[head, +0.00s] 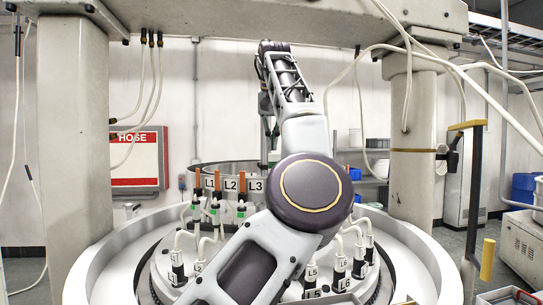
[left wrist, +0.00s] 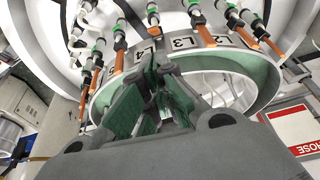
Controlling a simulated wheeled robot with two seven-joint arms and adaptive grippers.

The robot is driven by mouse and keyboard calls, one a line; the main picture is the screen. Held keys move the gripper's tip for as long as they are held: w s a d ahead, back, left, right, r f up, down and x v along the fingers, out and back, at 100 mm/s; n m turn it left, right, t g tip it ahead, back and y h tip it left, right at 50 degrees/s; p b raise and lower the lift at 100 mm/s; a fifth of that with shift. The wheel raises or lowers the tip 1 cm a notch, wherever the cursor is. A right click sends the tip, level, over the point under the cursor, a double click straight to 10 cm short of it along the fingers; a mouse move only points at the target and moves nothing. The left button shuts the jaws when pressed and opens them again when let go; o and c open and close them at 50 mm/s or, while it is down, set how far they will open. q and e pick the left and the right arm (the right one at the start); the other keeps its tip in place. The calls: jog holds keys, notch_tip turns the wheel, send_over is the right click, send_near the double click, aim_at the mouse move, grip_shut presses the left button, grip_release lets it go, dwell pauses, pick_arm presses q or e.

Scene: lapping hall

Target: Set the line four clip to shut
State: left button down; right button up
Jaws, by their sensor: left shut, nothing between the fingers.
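The line four clip (left wrist: 153,20) shows in the left wrist view as a short orange lever on a hose fitting, above the L4 label (left wrist: 152,46). I cannot tell whether it stands open or shut. In the head view my left arm hides the L4 place. My left gripper (left wrist: 162,64) is shut and empty, its dark fingertips just below the L4 label in the left wrist view. I cannot tell whether it touches anything. In the head view my left arm reaches up and over the ring, and its fingers are hard to make out. My right gripper is not in view.
Orange levers stand upright beside the labels L1 (head: 209,182), L2 (head: 230,184) and L3 (head: 256,185). Other hose fittings, including L6 (head: 359,268), sit close around the ring. Thick columns (head: 75,130) flank the machine, and loose white hoses hang at the right.

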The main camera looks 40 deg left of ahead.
pick_arm(q)
jog(key=shift+x, duration=4.65)
jog(key=shift+w+f, duration=0.1)
jog(key=shift+f, duration=0.15)
jog(key=shift+a, duration=0.1)
jog(key=shift+f, duration=0.1)
